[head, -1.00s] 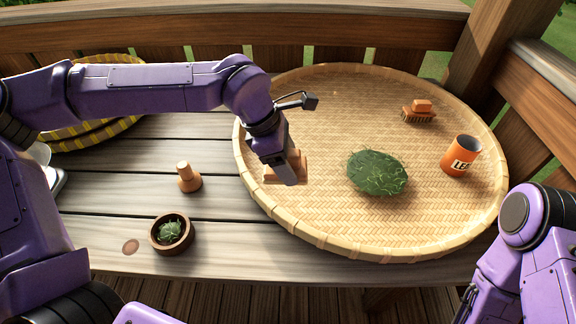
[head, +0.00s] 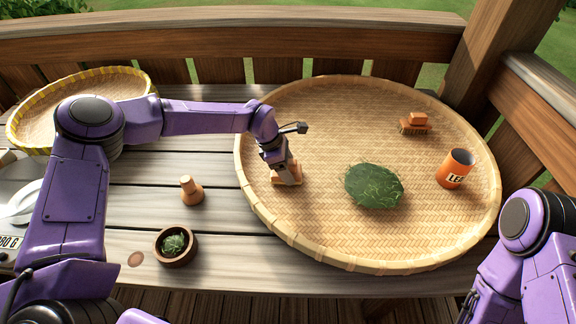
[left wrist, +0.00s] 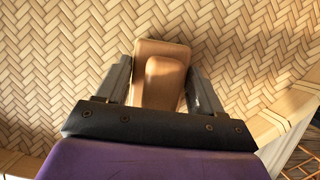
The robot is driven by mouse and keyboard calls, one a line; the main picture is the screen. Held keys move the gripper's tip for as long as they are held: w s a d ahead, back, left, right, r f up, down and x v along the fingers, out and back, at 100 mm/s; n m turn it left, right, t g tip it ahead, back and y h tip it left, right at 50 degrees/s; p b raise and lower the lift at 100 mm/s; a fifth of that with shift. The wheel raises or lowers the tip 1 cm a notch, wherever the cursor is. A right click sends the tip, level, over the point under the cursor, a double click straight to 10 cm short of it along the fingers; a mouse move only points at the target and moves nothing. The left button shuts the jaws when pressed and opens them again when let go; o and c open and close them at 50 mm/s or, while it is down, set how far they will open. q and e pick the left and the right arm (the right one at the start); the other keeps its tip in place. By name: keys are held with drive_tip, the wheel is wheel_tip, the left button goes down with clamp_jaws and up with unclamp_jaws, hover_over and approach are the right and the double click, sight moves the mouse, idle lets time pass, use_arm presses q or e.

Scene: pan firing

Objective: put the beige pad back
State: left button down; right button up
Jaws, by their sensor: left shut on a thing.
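The beige pad (head: 291,180) is a tan block with a raised grip, at the left side of the big woven tray (head: 330,105). My left gripper (head: 286,170) is shut on its grip from above. In the left wrist view, the beige pad (left wrist: 160,55) sits between the two fingers of my left gripper (left wrist: 160,85), over the tray's weave. The pad is at or just above the tray surface; I cannot tell if it touches. My right gripper (head: 467,304) shows only partly at the lower right edge, and its fingers are not clear.
A yellow-rimmed basket (head: 50,95) is at the far left.

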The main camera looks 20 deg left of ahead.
use_arm(q)
drive_tip(key=shift+f, duration=0.2)
drive_tip(key=shift+c, duration=0.7)
unclamp_jaws()
drive_tip(key=shift+r, duration=0.1)
